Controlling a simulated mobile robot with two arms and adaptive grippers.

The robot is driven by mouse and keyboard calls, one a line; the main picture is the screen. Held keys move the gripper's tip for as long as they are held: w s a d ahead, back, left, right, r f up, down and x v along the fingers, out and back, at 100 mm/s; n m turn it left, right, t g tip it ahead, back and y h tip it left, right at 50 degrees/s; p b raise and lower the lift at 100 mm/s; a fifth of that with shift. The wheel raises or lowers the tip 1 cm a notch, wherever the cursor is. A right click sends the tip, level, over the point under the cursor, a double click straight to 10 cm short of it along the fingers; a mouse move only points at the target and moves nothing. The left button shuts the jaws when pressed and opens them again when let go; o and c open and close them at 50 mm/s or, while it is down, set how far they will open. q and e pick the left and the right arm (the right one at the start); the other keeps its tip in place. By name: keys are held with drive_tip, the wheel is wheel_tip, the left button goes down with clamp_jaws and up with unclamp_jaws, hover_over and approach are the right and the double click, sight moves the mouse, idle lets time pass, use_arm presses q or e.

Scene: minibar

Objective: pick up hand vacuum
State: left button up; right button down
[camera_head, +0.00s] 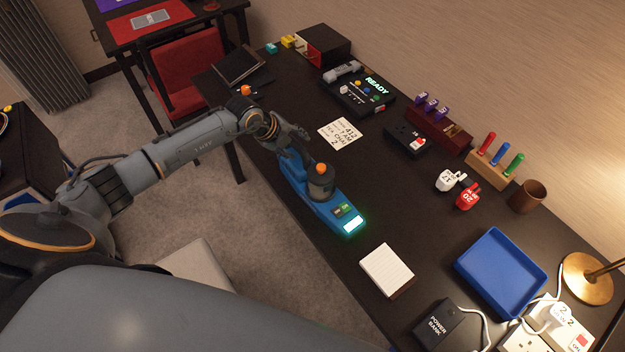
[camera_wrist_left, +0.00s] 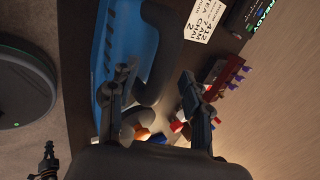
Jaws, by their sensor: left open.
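The hand vacuum (camera_head: 335,212) is a blue device with a dark upper part, an orange top and a glowing green-white panel. It lies along the near edge of the dark desk. My left gripper (camera_head: 297,150) is over its far end, with the fingers pointing down toward it. In the left wrist view, the blue body (camera_wrist_left: 128,42) and a dark curved handle show. The open fingers (camera_wrist_left: 158,100) appear on either side of the handle; I cannot tell whether they touch it. My right gripper is not in view.
A memo card (camera_head: 340,134) lies behind the vacuum, and a white notepad (camera_head: 386,270) lies to its near right. A black control box (camera_head: 357,97), blue tray (camera_head: 500,272) and brass lamp (camera_head: 587,279) stand farther off. A red chair (camera_head: 187,75) is beside the desk.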

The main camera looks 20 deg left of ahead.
use_arm(q)
drive_tip(key=shift+w+d+f, duration=0.1)
drive_tip(key=shift+w+f, duration=0.2)
drive_tip(key=shift+f, duration=0.25)
clamp_jaws()
drive_tip(key=shift+w+r, duration=0.1)
drive_tip(key=shift+r, duration=0.1)
drive_tip(key=shift+r, duration=0.1)
